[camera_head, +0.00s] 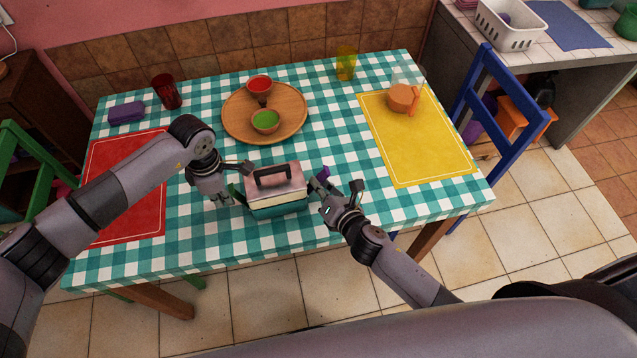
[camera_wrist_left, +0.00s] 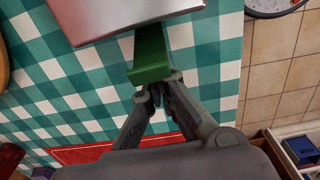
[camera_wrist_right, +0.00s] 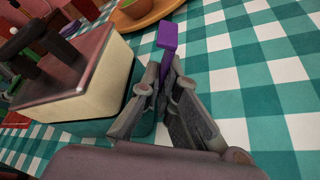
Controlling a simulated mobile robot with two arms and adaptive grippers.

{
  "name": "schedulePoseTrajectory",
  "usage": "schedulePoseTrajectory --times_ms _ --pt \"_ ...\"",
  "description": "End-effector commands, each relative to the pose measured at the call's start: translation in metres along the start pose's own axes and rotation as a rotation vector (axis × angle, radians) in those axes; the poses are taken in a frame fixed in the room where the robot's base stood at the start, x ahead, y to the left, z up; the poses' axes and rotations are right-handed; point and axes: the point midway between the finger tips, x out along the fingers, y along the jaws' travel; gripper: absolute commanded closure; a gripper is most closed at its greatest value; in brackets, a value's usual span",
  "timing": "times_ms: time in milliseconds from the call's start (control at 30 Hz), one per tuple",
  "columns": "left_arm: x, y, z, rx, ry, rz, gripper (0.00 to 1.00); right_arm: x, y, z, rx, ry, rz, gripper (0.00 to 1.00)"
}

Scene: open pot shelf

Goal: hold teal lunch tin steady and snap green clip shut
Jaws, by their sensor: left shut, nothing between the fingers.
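The teal lunch tin (camera_head: 278,208) stands near the table's front edge, with a cream band, a pinkish metal lid and a dark handle (camera_head: 275,176). It also shows in the right wrist view (camera_wrist_right: 90,95). The green clip (camera_wrist_left: 150,55) sticks out from the tin's left end, not lying flat against it. My left gripper (camera_wrist_left: 162,82) is shut and empty, its fingertips at the clip's outer end. A purple clip (camera_wrist_right: 167,40) is at the tin's right end. My right gripper (camera_wrist_right: 165,75) has its fingertips close together around or just before it; contact is unclear.
A round wooden tray (camera_head: 235,130) with a red bowl and a green bowl is behind the tin. A red mat (camera_head: 140,205) lies left, a yellow mat (camera_head: 425,145) right. A red cup, yellow cup and purple box stand toward the back.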

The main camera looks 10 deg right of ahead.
Motion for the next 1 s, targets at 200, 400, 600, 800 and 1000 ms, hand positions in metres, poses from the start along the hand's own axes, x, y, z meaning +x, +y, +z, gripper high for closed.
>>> schedulePoseTrajectory --times_ms 200,400,600,800,1000 --pt "0.000 0.000 0.009 0.001 0.000 0.000 1.00 0.000 0.000 0.000 0.001 0.000 0.001 1.00" --pt "0.000 0.001 0.017 0.000 0.000 0.000 1.00 0.000 0.000 0.000 0.001 0.000 0.001 1.00" --pt "0.001 0.001 0.025 0.000 0.000 -0.001 1.00 0.000 0.000 0.000 0.001 0.000 0.001 1.00" --pt "0.001 0.001 0.025 0.000 0.001 -0.001 1.00 0.000 0.000 0.000 0.001 -0.001 0.001 1.00" --pt "0.000 0.001 0.024 -0.001 0.000 0.000 1.00 0.000 0.000 0.000 0.001 -0.001 0.001 1.00"
